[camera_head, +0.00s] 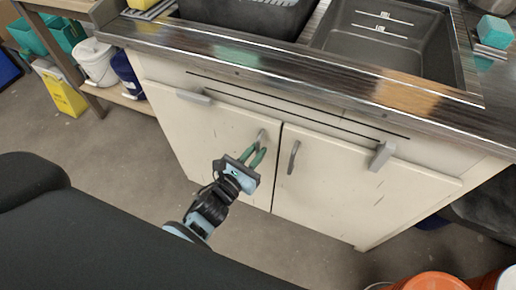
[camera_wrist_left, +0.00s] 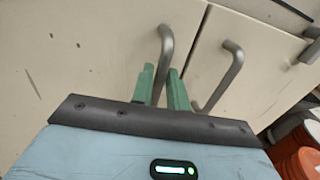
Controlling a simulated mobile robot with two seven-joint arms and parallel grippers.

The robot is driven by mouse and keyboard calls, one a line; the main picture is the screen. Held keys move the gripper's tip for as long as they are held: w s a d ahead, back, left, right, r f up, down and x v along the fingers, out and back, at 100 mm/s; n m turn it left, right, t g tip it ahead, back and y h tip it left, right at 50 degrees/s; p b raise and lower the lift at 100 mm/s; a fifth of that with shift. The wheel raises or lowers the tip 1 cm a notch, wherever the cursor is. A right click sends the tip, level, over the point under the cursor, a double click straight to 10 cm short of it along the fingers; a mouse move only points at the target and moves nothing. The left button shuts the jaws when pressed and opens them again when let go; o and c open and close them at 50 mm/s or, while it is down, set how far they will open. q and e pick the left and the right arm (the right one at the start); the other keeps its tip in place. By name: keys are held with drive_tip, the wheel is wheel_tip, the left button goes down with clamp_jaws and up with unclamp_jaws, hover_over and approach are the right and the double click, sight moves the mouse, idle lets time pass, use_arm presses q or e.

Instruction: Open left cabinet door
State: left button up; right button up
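The left cabinet door (camera_head: 212,133) is cream, scuffed and closed under the sink counter. Its grey bar handle (camera_head: 262,136) is near its right edge and also shows in the left wrist view (camera_wrist_left: 166,42). My left gripper (camera_head: 254,154) is at this handle. The fingers partly hide that lower part. My right gripper is not in view.
The right door (camera_head: 345,178) is closed, with its own handle (camera_head: 293,157) just right of the gripper. The counter edge (camera_head: 290,68) overhangs above. Orange buckets (camera_head: 434,283) stand at lower right. A yellow sign (camera_head: 62,92) and white bucket (camera_head: 96,63) are at left. Floor before the left door is clear.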

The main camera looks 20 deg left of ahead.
use_arm(q)
drive_tip(key=shift+w+d, duration=0.15)
drive_tip(key=shift+w, duration=0.45)
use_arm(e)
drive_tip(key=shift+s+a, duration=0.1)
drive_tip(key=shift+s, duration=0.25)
use_arm(q)
clamp_jaws()
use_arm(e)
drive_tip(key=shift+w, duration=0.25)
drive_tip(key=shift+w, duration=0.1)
